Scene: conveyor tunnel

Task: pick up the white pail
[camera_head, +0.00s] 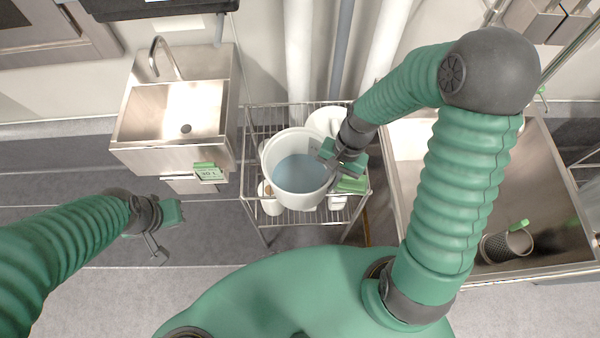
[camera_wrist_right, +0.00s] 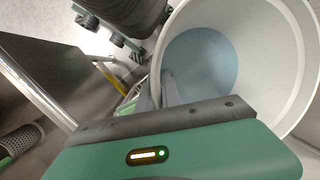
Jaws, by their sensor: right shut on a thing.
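The white pail (camera_head: 299,180) stands upright on the wire rack (camera_head: 262,221) in the middle of the head view, with a blue-grey inside bottom. My right gripper (camera_head: 335,166) is at the pail's right rim, shut on its wall. The pail (camera_wrist_right: 273,62) also fills the upper right of the right wrist view, with one finger of my right gripper (camera_wrist_right: 160,88) showing at its wall. The pail's underside is hidden. My left gripper (camera_head: 163,232) is at the lower left, away from the pail, over the floor. Its fingers are too small to tell open from shut.
A steel hand sink (camera_head: 172,112) is left of the rack. A large steel basin (camera_head: 545,200) is on the right, holding a dark perforated basket (camera_head: 506,245). Another white container (camera_head: 326,121) stands behind the pail. Vertical pipes (camera_head: 298,60) run behind the rack.

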